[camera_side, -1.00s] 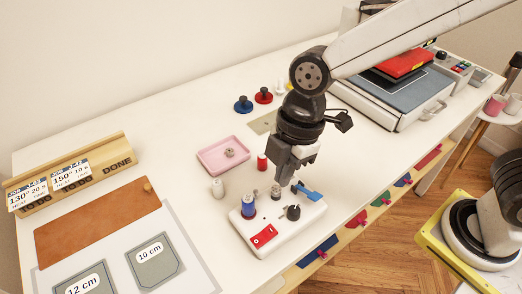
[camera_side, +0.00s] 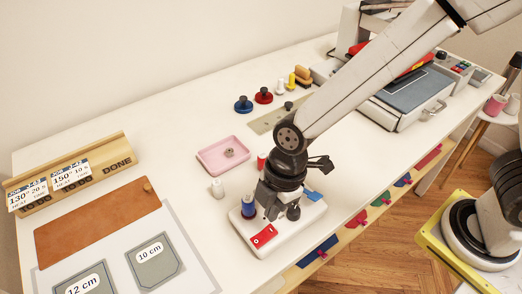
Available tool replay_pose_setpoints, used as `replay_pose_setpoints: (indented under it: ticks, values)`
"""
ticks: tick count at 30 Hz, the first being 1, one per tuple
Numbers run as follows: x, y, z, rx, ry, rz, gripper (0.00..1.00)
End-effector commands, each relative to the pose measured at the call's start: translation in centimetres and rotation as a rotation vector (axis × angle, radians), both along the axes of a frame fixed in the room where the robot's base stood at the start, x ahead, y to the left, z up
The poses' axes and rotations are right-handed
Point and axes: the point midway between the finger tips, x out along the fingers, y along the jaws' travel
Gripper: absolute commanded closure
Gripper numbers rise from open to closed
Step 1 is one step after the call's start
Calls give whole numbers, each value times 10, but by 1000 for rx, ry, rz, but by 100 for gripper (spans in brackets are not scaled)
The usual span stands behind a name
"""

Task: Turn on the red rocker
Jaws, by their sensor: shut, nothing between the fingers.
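The red rocker (camera_side: 264,236) sits at the front left of a white control box (camera_side: 287,233) on the white table. My gripper (camera_side: 272,215) is shut and empty, pointing down just above the box, behind and slightly right of the rocker. Whether its fingertips touch the box is hard to tell. A blue spool (camera_side: 248,205) stands on the box left of my gripper. A black knob (camera_side: 293,212) and a blue lever (camera_side: 313,195) are to its right.
A pink tray (camera_side: 207,165) holds a small metal part behind the box. A white spool (camera_side: 217,188) and a red spool (camera_side: 262,161) stand near it. A brown leather piece (camera_side: 95,225) lies left. A heat press (camera_side: 405,100) stands at the back right.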

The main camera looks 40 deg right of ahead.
Motion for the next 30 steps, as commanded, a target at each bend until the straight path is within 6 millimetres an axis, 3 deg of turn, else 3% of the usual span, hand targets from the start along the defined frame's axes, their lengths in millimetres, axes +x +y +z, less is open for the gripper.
replay_pose_setpoints:
  ticks: [6, 12, 30]
  values:
    - [-1, -2, -26, -3, 3, -1, 100]
    - [0, -4, -40, -1, 2, -2, 100]
    - [0, -6, -48, -1, 1, -2, 100]
